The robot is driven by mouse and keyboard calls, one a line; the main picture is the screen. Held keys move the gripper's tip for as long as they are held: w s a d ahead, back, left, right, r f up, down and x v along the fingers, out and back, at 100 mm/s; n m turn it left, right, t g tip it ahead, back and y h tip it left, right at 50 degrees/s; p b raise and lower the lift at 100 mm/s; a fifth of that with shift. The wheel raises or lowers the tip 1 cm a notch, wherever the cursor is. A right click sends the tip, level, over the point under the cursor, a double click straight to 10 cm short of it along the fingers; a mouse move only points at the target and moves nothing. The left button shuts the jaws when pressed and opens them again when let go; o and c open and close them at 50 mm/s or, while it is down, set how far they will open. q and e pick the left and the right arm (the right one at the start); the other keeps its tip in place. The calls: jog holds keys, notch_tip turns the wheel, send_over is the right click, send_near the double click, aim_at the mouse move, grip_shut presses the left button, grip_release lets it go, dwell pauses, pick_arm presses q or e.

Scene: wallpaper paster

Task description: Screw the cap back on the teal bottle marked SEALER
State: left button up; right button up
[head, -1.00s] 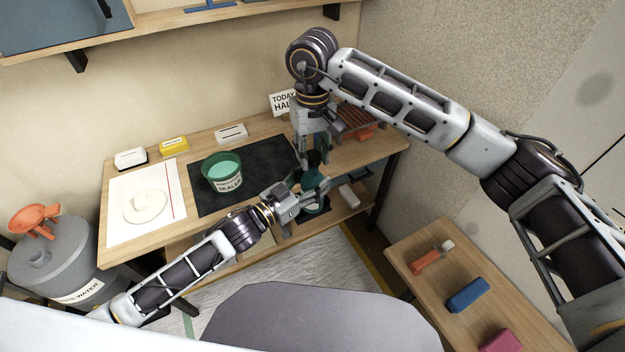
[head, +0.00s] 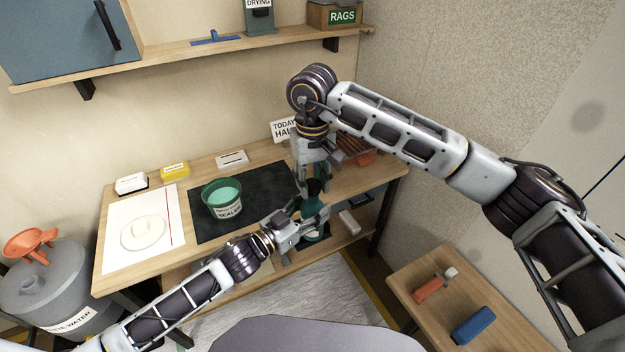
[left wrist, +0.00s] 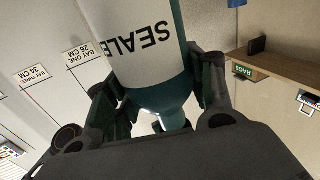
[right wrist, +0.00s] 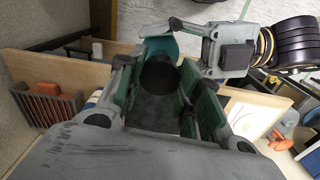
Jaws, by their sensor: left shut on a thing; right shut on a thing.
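The teal bottle (head: 312,222) stands roughly upright near the desk's front edge, with a black cap (head: 313,187) at its top. My left gripper (head: 303,224) is shut on the bottle's body; its white label with upside-down SEALE lettering fills the left wrist view (left wrist: 145,45). My right gripper (head: 311,178) points down from above, shut on the cap. The right wrist view shows the round black cap (right wrist: 160,77) between the fingers, with teal bottle behind. Whether the threads are engaged is hidden.
A green tub of teal liquid (head: 222,197) stands on the dark mat (head: 255,165). A paper sheet (head: 120,255) lies left. A side table (head: 415,255) holds a blue block (head: 473,325). A shelf (head: 180,45) runs above the desk.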

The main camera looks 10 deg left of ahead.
aim_at(309, 208)
jog(key=shift+f, duration=0.75)
jog(key=shift+f, duration=0.55)
dwell(0.7)
jog(key=shift+m, duration=0.4)
